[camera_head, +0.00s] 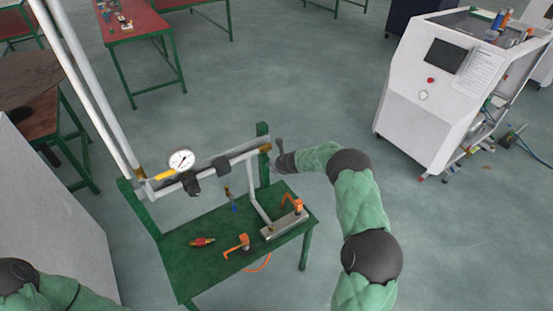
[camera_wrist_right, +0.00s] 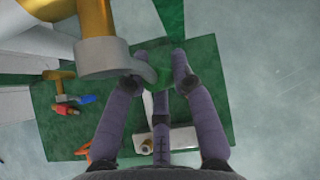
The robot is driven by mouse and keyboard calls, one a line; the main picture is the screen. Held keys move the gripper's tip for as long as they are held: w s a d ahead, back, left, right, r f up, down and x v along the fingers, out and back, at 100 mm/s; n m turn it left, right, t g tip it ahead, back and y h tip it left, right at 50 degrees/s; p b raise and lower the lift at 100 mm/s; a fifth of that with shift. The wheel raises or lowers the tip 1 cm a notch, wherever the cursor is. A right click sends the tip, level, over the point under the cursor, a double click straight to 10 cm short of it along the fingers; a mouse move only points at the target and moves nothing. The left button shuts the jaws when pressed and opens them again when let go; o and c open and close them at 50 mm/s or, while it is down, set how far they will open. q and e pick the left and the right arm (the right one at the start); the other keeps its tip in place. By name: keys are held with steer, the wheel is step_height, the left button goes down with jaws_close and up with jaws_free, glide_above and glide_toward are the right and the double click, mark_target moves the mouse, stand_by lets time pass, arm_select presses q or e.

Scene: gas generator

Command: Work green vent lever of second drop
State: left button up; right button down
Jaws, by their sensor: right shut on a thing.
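My right gripper (camera_head: 279,150) is at the right end of the grey horizontal pipe (camera_head: 235,160), beside a brass fitting (camera_head: 265,148). In the right wrist view my right gripper's fingers (camera_wrist_right: 157,72) are closed around a small green piece (camera_wrist_right: 161,73), which looks like the green vent lever. The fingers hide most of it. A large brass valve body (camera_wrist_right: 95,18) with a grey collar (camera_wrist_right: 100,58) is just left of the fingertips. In the head view the lever is too small to make out. Only part of my left arm shows at the bottom left, and its gripper is out of frame.
The green bench (camera_head: 190,262) under the pipe bears a red-and-yellow part (camera_head: 202,242) and two orange-handled items (camera_head: 238,244) (camera_head: 292,202). A gauge (camera_head: 181,161) sits on the pipe. A white machine (camera_head: 420,100) stands at the right. The floor between is clear.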

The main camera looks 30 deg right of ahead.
steer(key=y+p, duration=0.1)
steer(key=a+p, duration=0.1)
steer(key=shift+s+a+f+m+y+p, duration=0.15)
steer(key=shift+a+m+y+p, duration=0.1)
steer(key=shift+m+y+p, duration=0.15)
steer(key=shift+a, duration=0.1)
steer(key=c, duration=1)
jaws_free()
steer(key=v, duration=1.2)
